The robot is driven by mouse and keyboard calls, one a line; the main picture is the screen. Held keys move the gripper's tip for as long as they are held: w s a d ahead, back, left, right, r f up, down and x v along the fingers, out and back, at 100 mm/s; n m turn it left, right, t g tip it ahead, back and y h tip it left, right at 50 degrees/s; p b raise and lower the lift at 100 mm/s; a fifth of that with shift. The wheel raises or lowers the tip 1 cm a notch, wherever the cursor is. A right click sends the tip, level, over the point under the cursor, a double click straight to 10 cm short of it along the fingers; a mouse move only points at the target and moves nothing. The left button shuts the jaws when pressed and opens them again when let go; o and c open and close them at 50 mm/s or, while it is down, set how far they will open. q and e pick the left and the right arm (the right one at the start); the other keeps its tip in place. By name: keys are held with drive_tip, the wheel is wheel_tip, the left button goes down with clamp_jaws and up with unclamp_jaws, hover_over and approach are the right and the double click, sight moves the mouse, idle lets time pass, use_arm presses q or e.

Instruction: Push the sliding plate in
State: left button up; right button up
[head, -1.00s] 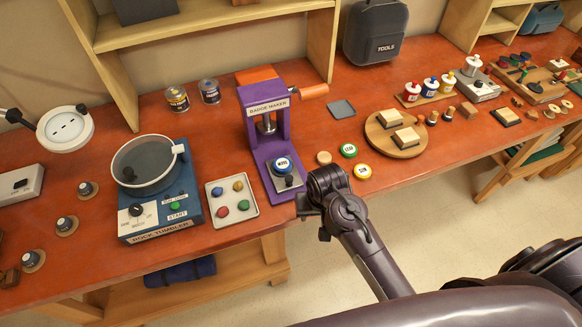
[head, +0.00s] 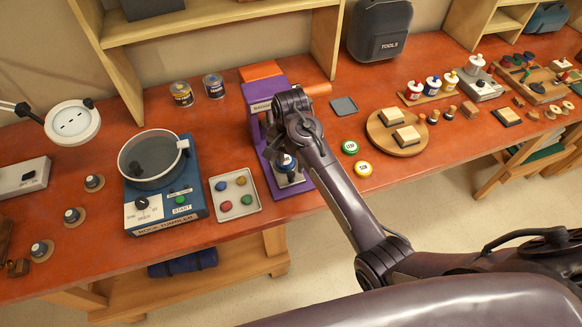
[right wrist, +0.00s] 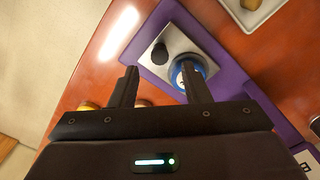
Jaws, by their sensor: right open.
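The purple badge maker (head: 292,192) stands near the table's front edge. Its grey sliding plate (head: 292,179) sticks out at the front of the purple base and carries a blue badge (head: 284,162). In the right wrist view the plate (right wrist: 181,38) shows a black knob (right wrist: 160,54), with the blue badge (right wrist: 183,72) behind it, partly covered by a finger. My right gripper (right wrist: 160,82) is open and empty above the press, one finger over the badge and the other off to the side. My arm hides much of the press in the head view. My left gripper is out of view.
A tray of coloured stones (head: 236,210) and the rock tumbler (head: 165,205) stand left of the press. Bare red table lies between these things.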

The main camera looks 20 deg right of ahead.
sight(291, 174)
drive_tip(key=shift+f+p, duration=0.45)
drive_tip(key=shift+f, duration=1.85)
drive_tip(key=shift+c, duration=0.4)
clamp_jaws()
